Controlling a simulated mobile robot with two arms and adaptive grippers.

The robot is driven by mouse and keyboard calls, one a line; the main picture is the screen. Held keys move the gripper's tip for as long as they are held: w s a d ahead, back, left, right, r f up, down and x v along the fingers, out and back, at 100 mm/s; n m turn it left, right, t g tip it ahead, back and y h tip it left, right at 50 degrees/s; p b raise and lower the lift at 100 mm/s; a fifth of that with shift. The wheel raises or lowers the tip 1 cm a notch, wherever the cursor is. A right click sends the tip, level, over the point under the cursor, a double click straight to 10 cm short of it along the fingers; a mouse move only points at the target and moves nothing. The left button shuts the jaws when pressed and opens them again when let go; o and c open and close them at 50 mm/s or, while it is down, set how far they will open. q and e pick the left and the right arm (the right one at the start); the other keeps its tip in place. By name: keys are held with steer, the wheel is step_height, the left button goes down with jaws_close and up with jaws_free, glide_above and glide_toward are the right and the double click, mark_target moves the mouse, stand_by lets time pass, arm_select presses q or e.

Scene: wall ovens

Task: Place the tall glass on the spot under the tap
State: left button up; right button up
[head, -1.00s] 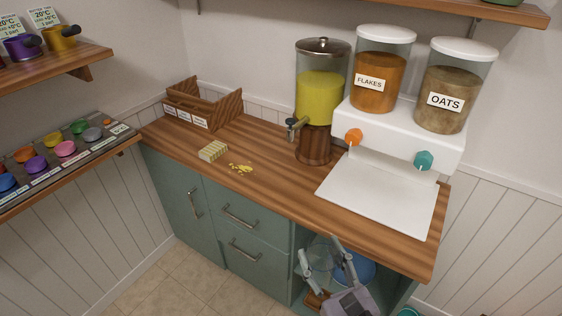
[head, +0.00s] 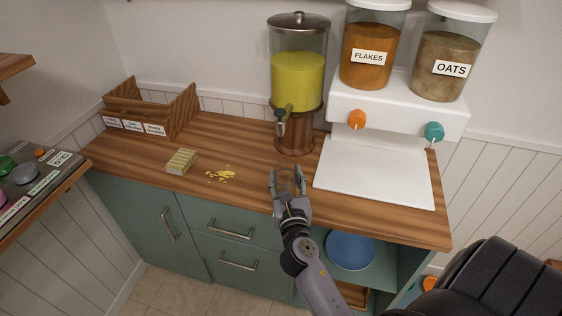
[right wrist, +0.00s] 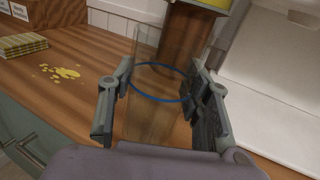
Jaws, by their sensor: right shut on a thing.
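My right gripper (head: 287,174) is shut on the tall glass (right wrist: 158,110), which is clear and hard to make out. In the right wrist view the glass stands between the two fingers (right wrist: 162,105), and a blue ring (right wrist: 160,98) shows at it. In the head view the glass and gripper are over the counter's front part, in front of the dispenser of yellow liquid (head: 297,80). Its tap (head: 281,117) is behind and above the gripper. My left gripper is out of view.
A white cereal dispenser with a flat tray (head: 375,175) stands right of the glass. A striped block (head: 182,161) and yellow crumbs (head: 221,175) lie to the left on the wooden counter (head: 245,150). A blue plate (head: 350,250) sits on the open shelf below.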

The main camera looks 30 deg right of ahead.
steer(key=w+d+f, duration=0.1)
steer(key=w, duration=0.2)
steer(key=w+d+f+b, duration=0.1)
steer(key=w+d, duration=0.1)
steer(key=w, duration=0.1)
steer(key=w+d+f, duration=0.1)
steer(key=w, duration=0.2)
steer(key=shift+w+d+f+b, duration=0.15)
steer(key=shift+f+b, duration=0.15)
steer(key=shift+b, duration=0.1)
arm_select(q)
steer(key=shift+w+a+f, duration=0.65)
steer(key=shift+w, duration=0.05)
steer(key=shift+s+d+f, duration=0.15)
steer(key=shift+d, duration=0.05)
arm_select(e)
steer(key=o, duration=1.3)
steer(key=shift+f, duration=0.1)
